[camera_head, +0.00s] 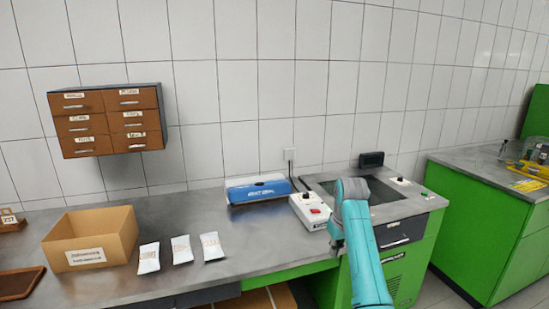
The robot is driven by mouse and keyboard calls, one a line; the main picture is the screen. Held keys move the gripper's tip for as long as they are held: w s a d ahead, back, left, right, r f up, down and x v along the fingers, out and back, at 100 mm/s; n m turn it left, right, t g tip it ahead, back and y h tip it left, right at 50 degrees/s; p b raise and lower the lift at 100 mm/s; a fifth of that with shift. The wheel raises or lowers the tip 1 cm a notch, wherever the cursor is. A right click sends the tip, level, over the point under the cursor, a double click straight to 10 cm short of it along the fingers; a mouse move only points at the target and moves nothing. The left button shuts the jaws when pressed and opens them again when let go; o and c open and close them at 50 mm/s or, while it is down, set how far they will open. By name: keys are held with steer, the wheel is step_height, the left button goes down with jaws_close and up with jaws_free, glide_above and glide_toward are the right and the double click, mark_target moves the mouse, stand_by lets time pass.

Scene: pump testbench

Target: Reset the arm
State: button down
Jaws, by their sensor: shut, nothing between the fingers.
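My teal arm (362,250) rises from the bottom edge, right of centre, and bends in front of the testbench. Its upper end stands in front of the bench's sunken top, beside the white control box (311,211) with a red switch. I cannot make out my gripper; its fingers do not show in this view.
The grey worktop (215,268) holds an open cardboard box (90,249), several white packets (182,250) and a blue-and-white box (258,189). A wooden drawer cabinet (107,120) hangs on the tiled wall. A green counter (486,232) stands at the right, across a floor gap.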

steer(key=s+f+t, duration=0.1)
steer(key=s+f, duration=0.4)
steer(key=f, duration=0.6)
steer(key=s+f+t, duration=0.2)
steer(key=s+f, duration=0.2)
steer(key=f, duration=0.8)
steer(key=s+f+m+t, duration=0.1)
steer(key=s+f+t, duration=0.1)
steer(key=s+f, duration=0.6)
steer(key=s+f+m+t, duration=0.1)
steer(key=s+f, duration=0.2)
steer(key=s, duration=0.9)
steer(key=s+r+t, duration=0.2)
steer(key=s+r, duration=0.1)
steer(key=s, duration=0.8)
steer(key=s+r+t, duration=0.1)
steer(key=s+r, duration=0.1)
steer(key=s, duration=0.9)
steer(key=s+r+t, duration=0.1)
steer(key=s+r, duration=0.6)
steer(key=r, duration=0.3)
steer(key=s+r+m+t, duration=0.1)
steer(key=s+r+t, duration=0.1)
steer(key=s+r, duration=0.6)
step_height(320, 180, up, 2)
steer(key=shift+s+r+t+h, duration=0.1)
steer(key=shift+s+t+h, duration=0.05)
steer(key=shift+t+h, duration=0.15)
